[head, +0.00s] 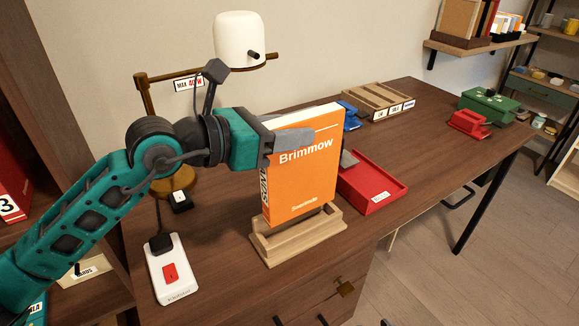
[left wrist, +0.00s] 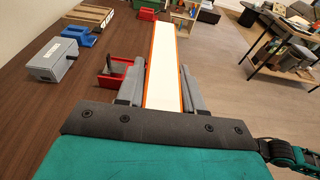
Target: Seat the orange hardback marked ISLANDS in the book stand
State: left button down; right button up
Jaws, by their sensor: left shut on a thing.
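The orange hardback (head: 300,170) is upright, its cover reading "Brimmow" and white lettering on its narrow spine, too small to read surely. My left gripper (head: 318,148) is shut on its upper part, one finger across the cover. In the left wrist view the white page edge of the book (left wrist: 163,70) runs between the fingers of the gripper (left wrist: 160,95). The pale wooden book stand (head: 300,240) is on the desk directly under the book. The book's lower end is at the stand's slot; I cannot tell whether it rests on the bottom.
A red tray (head: 372,188) stands close right of the book. A white power strip (head: 172,268) lies left of the stand, with a brass lamp (head: 240,40) behind. A wooden organiser (head: 378,100) and green box (head: 487,104) are further back. The desk's middle right is clear.

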pick_arm(q)
jog(key=shift+f+b, duration=0.55)
jog(key=shift+f, duration=2.3)
jog(key=shift+f, duration=0.2)
jog(key=c, duration=0.7)
grip_release()
jog(key=shift+f, duration=0.1)
jog(key=shift+a+r, duration=0.1)
jog(key=shift+r, duration=0.15)
send_near(287, 162)
jog(key=shift+w+a+f, duration=0.4)
jog(key=shift+a+f, duration=0.2)
jog(key=shift+a, duration=0.1)
